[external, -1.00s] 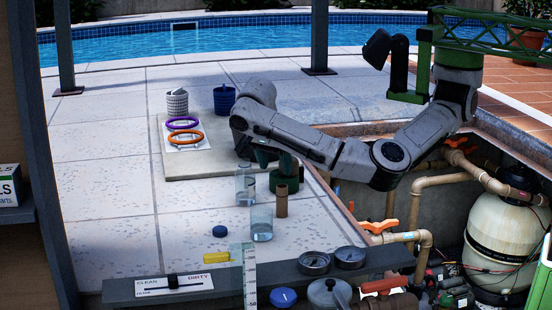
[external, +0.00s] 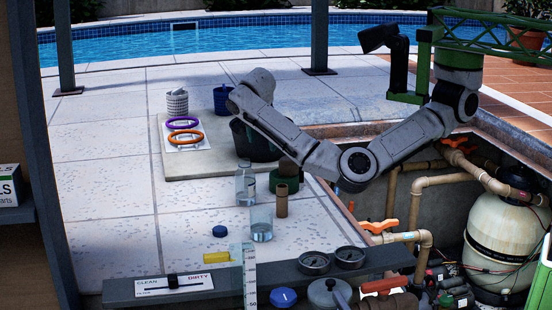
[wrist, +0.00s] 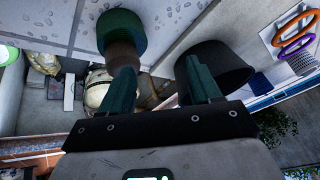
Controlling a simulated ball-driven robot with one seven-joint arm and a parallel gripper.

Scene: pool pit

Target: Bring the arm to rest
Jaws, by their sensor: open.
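In the wrist view my gripper (wrist: 160,82) shows two dark green fingers spread wide apart, with nothing held between them. In the external view my arm reaches left from the column, its forearm bent up and its wrist raised over the paving. A dark bucket (external: 262,148) stands below the wrist; in the wrist view the bucket (wrist: 222,68) is beyond the right finger. A green round base with a brown plug (external: 288,180) stands just in front of it; the base (wrist: 122,32) is beyond the left finger in the wrist view.
A brown tube (external: 281,201), a clear bottle (external: 245,186) and a clear beaker (external: 261,225) stand nearby. Purple and orange rings (external: 184,137) lie at left. An open pit with pipes and a cream tank (external: 499,235) is at right.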

